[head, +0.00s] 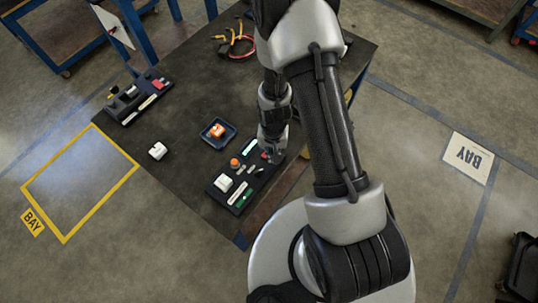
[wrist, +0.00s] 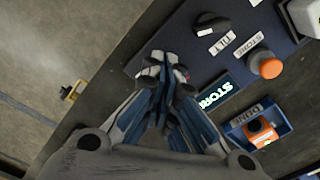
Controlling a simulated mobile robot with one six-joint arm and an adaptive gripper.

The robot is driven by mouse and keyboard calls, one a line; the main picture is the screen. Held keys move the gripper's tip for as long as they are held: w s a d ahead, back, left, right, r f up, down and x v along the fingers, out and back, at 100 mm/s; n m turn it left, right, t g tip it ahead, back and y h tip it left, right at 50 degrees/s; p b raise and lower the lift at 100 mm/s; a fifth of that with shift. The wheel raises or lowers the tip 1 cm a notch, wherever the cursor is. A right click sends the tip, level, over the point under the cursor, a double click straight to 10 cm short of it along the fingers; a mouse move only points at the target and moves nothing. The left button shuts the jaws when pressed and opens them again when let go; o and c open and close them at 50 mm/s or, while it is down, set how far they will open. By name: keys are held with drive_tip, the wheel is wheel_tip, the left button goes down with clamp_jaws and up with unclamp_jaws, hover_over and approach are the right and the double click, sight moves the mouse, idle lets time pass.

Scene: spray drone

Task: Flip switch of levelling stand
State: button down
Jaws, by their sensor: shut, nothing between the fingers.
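A dark control panel (head: 213,189), which looks like the levelling stand, lies at the table's near edge; it also shows in the wrist view (wrist: 190,48).
A blue tray (wrist: 284,128) holds an orange piece (wrist: 258,129), left of the panel in the head view. A loose white piece (head: 157,150) lies on the dark table (head: 180,70). A second panel (head: 122,110) stands at the left edge. Pliers and a red cable (head: 240,42) lie behind.

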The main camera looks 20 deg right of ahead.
drive_tip(key=shift+f+b, duration=0.55)
drive_tip(key=shift+f, duration=0.2)
idle(0.3)
drive_tip(key=shift+r+p, duration=2.6)
drive_tip(key=shift+r, duration=0.95)
drive_tip(key=shift+w+r, duration=0.1)
drive_tip(key=shift+r, duration=0.15)
wheel_tip(320, 180, up, 25)
drive_tip(key=n+t, duration=0.2)
drive_tip(key=s+r+n+t, duration=0.2)
drive_tip(key=s+r, duration=1.1)
drive_tip(key=s, duration=0.2)
drive_tip(key=shift+n+t, duration=0.3)
drive_tip(key=shift+n, duration=0.1)
